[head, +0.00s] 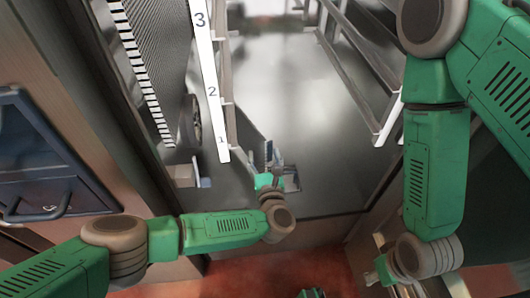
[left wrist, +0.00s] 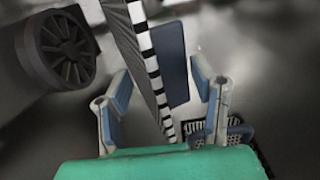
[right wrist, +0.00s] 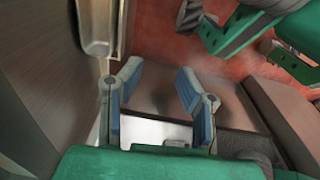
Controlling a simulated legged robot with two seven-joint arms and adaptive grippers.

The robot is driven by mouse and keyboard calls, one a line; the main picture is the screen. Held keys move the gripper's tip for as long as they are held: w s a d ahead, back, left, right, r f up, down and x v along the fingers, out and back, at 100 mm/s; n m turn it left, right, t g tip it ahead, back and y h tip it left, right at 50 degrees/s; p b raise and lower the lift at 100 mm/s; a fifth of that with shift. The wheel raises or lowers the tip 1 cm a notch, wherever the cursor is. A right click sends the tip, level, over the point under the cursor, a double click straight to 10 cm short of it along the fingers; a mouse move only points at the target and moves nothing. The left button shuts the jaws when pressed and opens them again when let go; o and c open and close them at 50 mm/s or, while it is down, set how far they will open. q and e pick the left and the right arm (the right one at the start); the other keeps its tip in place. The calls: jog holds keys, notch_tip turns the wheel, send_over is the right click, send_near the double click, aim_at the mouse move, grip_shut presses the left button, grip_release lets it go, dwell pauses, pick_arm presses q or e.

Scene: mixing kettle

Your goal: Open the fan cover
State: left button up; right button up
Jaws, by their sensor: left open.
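The fan cover (head: 130,50) is a grey ribbed panel with a black-and-white striped edge, at the upper left of the head view. The dark round fan (head: 194,122) shows beside it; in the left wrist view the fan (left wrist: 68,48) is at upper left. My left gripper (head: 270,162) is open, to the right of the cover in the head view. In the left wrist view the cover's striped edge (left wrist: 148,62) appears between its fingers (left wrist: 160,75); contact cannot be told. My right gripper (right wrist: 160,72) is open and empty, low beside the cabinet wall.
A white strip numbered 1 to 3 (head: 210,85) stands just right of the cover. A dark blue panel with a handle (head: 50,165) is at the left. Metal rails (head: 360,75) run along the right. The grey floor (head: 290,90) between is clear.

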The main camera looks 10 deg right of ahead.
pick_arm(q)
jog(key=s+d, duration=0.1)
jog(key=s, duration=0.9)
jog(key=shift+s+d, duration=0.15)
jog(key=shift+s, duration=0.2)
